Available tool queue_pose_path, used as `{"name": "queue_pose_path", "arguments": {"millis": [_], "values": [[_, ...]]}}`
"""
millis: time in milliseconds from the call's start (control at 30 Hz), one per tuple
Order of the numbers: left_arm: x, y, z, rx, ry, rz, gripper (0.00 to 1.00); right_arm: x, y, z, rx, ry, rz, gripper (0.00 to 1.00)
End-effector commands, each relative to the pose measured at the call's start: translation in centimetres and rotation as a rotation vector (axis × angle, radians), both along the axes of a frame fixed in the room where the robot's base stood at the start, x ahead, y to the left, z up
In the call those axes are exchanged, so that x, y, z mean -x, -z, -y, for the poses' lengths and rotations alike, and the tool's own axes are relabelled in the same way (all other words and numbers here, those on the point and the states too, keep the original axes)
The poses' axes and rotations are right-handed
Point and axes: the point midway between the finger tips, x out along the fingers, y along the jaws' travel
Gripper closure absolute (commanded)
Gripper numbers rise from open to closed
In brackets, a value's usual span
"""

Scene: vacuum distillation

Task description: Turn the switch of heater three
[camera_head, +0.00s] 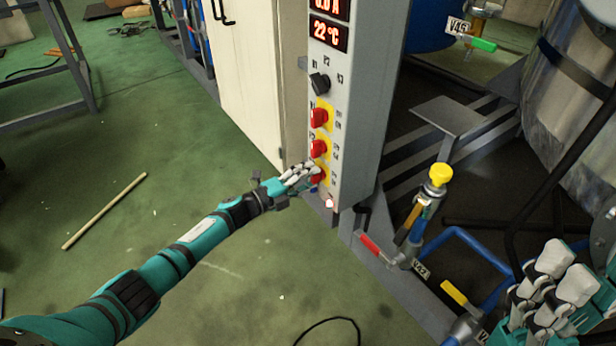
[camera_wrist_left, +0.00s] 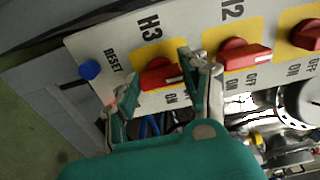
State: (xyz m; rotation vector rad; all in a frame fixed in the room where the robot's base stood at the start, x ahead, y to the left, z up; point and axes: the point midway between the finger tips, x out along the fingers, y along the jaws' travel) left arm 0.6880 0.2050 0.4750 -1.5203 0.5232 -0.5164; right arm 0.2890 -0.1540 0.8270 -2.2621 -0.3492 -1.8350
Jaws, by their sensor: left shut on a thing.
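The heater three switch is a red knob on a yellow plate marked H3, the lowest of the red switches on the grey control panel (camera_head: 355,130). In the left wrist view the left gripper (camera_wrist_left: 160,92) has one finger on either side of the knob. My right gripper (camera_head: 548,288) hangs at the lower right, away from the panel.
The H2 switch (camera_wrist_left: 243,55) sits close beside the right finger. A blue reset button (camera_wrist_left: 89,69) is on the other side. A black knob (camera_head: 319,82) is higher up. Pipes with a yellow-capped valve (camera_head: 440,174) stand right of the panel. Green floor left is mostly clear.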

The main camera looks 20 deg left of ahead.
Motion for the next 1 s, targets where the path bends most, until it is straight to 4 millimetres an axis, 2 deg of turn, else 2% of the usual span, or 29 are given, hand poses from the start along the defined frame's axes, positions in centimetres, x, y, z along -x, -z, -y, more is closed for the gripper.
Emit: {"name": "queue_pose_path", "arguments": {"millis": [300, 333, 500, 833, 1000], "values": [[0.0, 0.1, -0.1, 0.003, -0.002, -0.005, 0.87, 0.0, 0.0, 0.0, 0.0, 0.0, 0.0, 0.6], [0.0, 0.1, -0.1, 0.003, -0.002, -0.005, 0.53, 0.0, 0.0, 0.0, 0.0, 0.0, 0.0, 0.6], [0.0, 0.1, -0.1, 0.003, -0.002, -0.003, 0.31, 0.0, 0.0, 0.0, 0.0, 0.0, 0.0, 0.6], [0.2, 0.1, -0.2, 0.001, -0.001, -0.002, 0.31, 0.0, -0.1, 0.1, -0.002, 0.002, 0.004, 0.6], [2.1, 0.2, -1.7, -0.002, -0.001, -0.004, 0.31, 0.0, -0.1, 0.0, -0.002, 0.001, 0.003, 0.6]]}}
